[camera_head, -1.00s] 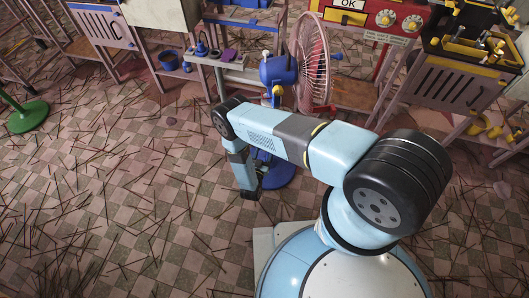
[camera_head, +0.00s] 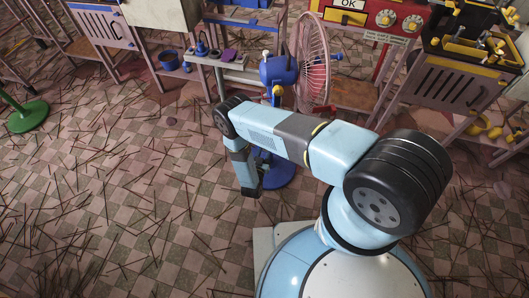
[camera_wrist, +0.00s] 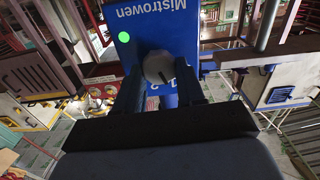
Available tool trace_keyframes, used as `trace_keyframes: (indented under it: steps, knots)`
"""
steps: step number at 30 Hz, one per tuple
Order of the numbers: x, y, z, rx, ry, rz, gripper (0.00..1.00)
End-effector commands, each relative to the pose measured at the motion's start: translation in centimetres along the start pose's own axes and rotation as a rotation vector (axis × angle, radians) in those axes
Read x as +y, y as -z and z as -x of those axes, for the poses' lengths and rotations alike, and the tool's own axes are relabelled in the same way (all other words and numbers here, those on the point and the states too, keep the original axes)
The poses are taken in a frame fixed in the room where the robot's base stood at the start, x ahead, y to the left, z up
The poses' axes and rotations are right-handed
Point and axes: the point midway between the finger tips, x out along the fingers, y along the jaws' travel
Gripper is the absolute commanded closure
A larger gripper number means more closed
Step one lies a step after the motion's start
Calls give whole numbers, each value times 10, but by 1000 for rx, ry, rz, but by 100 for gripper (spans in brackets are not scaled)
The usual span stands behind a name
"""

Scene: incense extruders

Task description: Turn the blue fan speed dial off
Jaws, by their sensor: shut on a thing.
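A blue fan with a round wire cage (camera_head: 311,60) stands on a blue base (camera_head: 278,172) behind my arm. In the wrist view its blue control panel (camera_wrist: 181,45) reads "Mistrowen", upside down, and carries a round grey dial (camera_wrist: 157,66) with a short dark mark. A bright green light (camera_wrist: 124,67) shows at the panel's edge. My gripper (camera_wrist: 161,78) is at the dial, its dark fingers on either side of it, shut on it. Part of the number label beside the dial is covered. In the head view my arm hides the dial.
A red machine (camera_head: 385,20) and a bench with yellow tools (camera_head: 470,55) stand behind to the right. A small table (camera_head: 232,70) stands left of the fan. Thin sticks litter the checkered floor, and a green round base (camera_head: 27,116) stands at far left.

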Motion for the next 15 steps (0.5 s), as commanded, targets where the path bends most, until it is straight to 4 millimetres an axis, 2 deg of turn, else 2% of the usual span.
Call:
trace_keyframes:
  steps: [8, 15]
  knots:
    - [0, 0, 0, 0, 0, 16, 92]
    - [-1, 0, 0, 1, 1, 122, 92]
